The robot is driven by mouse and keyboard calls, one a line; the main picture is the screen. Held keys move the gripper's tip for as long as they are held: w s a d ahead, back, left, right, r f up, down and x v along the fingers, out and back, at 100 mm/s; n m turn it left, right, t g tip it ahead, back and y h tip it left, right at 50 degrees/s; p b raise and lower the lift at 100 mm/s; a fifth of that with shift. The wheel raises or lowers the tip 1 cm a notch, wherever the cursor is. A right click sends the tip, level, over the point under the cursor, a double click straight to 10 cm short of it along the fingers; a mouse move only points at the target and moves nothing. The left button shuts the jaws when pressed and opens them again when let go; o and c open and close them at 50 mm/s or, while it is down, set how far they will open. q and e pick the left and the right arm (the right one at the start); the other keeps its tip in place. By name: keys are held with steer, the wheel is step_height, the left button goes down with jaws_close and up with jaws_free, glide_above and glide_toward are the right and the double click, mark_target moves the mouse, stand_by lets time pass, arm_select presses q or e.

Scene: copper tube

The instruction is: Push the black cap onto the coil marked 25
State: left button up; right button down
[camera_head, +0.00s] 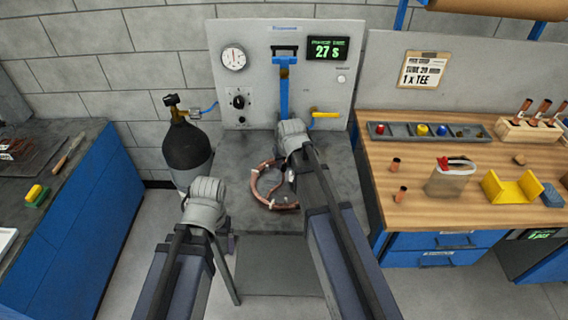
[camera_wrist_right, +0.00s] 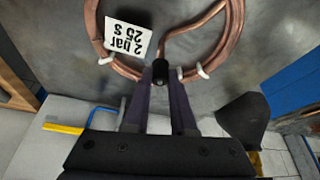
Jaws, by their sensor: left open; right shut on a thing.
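The copper coil (camera_head: 257,190) lies on the grey bench top, and it fills the top of the right wrist view (camera_wrist_right: 233,45). My right gripper (camera_wrist_right: 161,76) is shut on the small black cap (camera_wrist_right: 160,73), beside the coil's near rim. An inner tube end bends down to the cap; I cannot tell how far the cap is on it. In the head view, my right wrist covers part of the coil and hides the cap. My left gripper (camera_head: 232,243) is open, low in front of the bench, mostly hidden by its wrist.
A panel (camera_head: 255,65) with a gauge, a blue lever and a display showing 27 s stands behind the coil. A black gas cylinder (camera_head: 187,148) stands left of the bench. The wooden bench (camera_head: 420,210) at right holds a parts tray (camera_head: 470,131), a bag and a yellow holder.

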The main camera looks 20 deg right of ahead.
steer(key=shift+f+b, duration=1.05)
steer(key=shift+f, duration=0.15)
steer(key=c, duration=0.7)
jaws_free()
steer(key=shift+r, duration=0.1)
steer(key=shift+o, duration=0.2)
steer(key=shift+r, duration=0.1)
steer(key=p+v, duration=0.7)
steer(key=shift+s+r, duration=0.2)
steer(key=shift+r, duration=0.05)
